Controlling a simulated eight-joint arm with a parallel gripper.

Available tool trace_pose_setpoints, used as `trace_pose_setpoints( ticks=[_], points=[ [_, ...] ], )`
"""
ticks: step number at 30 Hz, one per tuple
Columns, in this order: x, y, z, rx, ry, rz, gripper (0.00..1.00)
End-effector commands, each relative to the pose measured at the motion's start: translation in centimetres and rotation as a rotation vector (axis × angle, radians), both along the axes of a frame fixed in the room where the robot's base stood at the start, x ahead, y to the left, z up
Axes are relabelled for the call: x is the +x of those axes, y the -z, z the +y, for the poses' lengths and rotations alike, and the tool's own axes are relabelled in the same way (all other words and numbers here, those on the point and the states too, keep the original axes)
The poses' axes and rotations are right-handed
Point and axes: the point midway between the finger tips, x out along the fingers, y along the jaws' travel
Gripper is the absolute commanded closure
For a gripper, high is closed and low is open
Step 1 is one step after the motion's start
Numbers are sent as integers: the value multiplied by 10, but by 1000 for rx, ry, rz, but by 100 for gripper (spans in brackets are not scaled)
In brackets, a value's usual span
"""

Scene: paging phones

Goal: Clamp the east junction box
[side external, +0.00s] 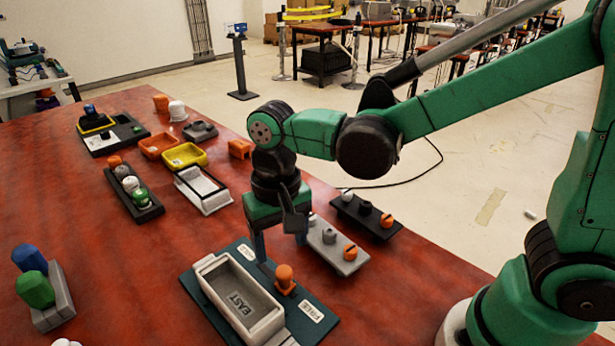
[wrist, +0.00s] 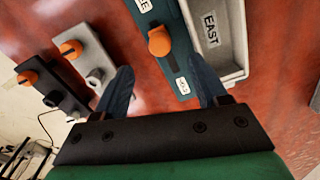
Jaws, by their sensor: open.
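The east junction box (side external: 238,298) is a pale grey open tray marked EAST, lying on a dark teal plate (side external: 199,290). It also shows in the wrist view (wrist: 233,76). An orange clamp knob (side external: 285,279) stands on the plate beside the box, between a FREE label (side external: 312,313) and a second label (side external: 245,252). The knob shows in the wrist view (wrist: 159,41), beyond my fingertips. My gripper (side external: 280,242) points down, open and empty, above the second label's end of the plate. In the wrist view my gripper (wrist: 163,80) has the second label (wrist: 182,86) between its fingers.
A grey strip (side external: 338,252) and a black strip (side external: 365,216) with knobs lie close on the right. A white tray (side external: 203,190), a yellow tray (side external: 184,156) and a dark strip of coloured knobs (side external: 133,188) lie further back. Blue and green pegs (side external: 36,290) stand left.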

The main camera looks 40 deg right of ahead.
Motion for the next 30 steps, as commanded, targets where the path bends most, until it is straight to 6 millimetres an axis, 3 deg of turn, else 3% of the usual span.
trace_pose_setpoints(
  ticks=[12,24,26,30],
  points=[
    [0,45,0,1,-1,-1,34],
    [0,53,0,1,-1,-1,34],
    [0,53,0,1,-1,-1,48],
    [0,53,0,1,-1,-1,88]
  ],
)
